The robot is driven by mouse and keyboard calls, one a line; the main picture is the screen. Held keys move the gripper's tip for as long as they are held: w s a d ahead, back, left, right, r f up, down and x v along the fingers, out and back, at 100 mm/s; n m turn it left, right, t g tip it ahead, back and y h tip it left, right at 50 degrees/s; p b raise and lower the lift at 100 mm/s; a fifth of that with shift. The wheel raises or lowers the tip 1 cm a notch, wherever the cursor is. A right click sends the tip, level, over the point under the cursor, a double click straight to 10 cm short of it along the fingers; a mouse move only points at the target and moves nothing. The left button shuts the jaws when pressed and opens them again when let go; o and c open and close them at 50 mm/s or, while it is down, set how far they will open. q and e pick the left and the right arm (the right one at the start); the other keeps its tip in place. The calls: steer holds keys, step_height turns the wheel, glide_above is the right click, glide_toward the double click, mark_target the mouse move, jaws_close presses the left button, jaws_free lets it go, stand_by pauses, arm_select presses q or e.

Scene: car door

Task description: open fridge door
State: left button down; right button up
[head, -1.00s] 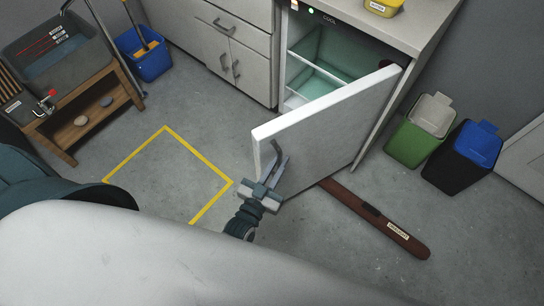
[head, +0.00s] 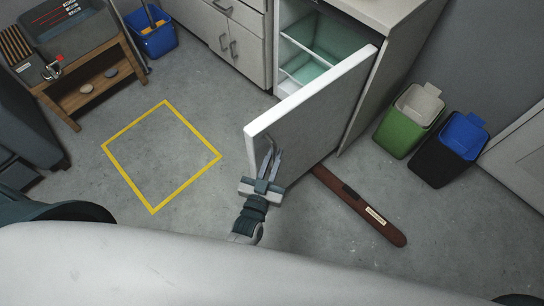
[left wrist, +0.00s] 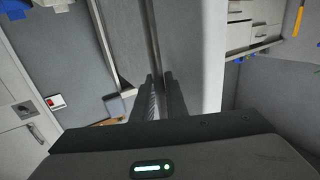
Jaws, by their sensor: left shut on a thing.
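The white fridge door (head: 330,110) stands partly open in the head view, swung out from the fridge body (head: 395,12) so that the pale green inside (head: 322,40) and a shelf show. The door handle (head: 271,143) is a slim grey bar on the outer face near the free edge. My left gripper (head: 272,160) is shut on the handle. In the left wrist view the fingers (left wrist: 161,88) close around the handle bar, next to the pale door edge (left wrist: 210,50). The exact contact is hard to see. My right gripper is out of view.
A brown plank-like bar (head: 360,205) lies on the floor by the door. A green bin (head: 408,125) and a black bin with blue top (head: 448,155) stand at right. A yellow floor square (head: 160,155) marks clear floor at left. A wooden sink stand (head: 85,95) is beyond.

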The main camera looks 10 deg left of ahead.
arm_select(q)
steer(key=shift+w+r, duration=0.1)
steer(key=c, duration=1.8)
jaws_free()
steer(key=shift+o, duration=0.2)
